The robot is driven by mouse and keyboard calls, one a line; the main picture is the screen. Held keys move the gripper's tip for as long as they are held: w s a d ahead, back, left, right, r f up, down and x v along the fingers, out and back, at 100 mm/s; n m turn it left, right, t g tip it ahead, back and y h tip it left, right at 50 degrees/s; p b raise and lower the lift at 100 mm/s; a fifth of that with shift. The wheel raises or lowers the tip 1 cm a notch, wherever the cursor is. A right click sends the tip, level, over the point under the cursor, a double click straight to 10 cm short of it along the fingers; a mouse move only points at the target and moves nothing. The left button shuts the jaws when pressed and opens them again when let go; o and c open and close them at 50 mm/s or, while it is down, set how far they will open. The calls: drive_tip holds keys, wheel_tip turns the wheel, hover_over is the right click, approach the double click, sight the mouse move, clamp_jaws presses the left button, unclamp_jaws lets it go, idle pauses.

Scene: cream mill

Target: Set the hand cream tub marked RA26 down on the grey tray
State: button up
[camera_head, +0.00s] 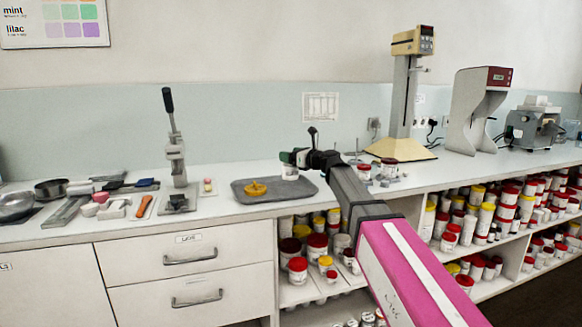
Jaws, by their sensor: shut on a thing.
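The grey tray (291,191) lies on the white counter near the middle of the view. A yellow object (252,188) lies on its left part. My gripper (297,158) reaches in from the right over the back right part of the tray. It is shut on a small white tub with a dark green part (290,172). The tub looks upright. Its marking is too small to read, and I cannot tell whether its base touches the tray or hangs just above it.
A hand press (176,150) stands left of the tray, with an orange-handled tool (145,206) and metal bowls further left. Small jars (364,172) and a yellow-based stand (405,150) are to the right. Shelves of tubs (475,215) lie below.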

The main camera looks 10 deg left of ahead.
drive_tip(key=shift+w+f, duration=0.15)
drive_tip(key=shift+f, duration=2)
drive_tip(key=shift+f, duration=0.1)
drive_tip(key=o, duration=1.1)
drive_tip(key=v, duration=1.2)
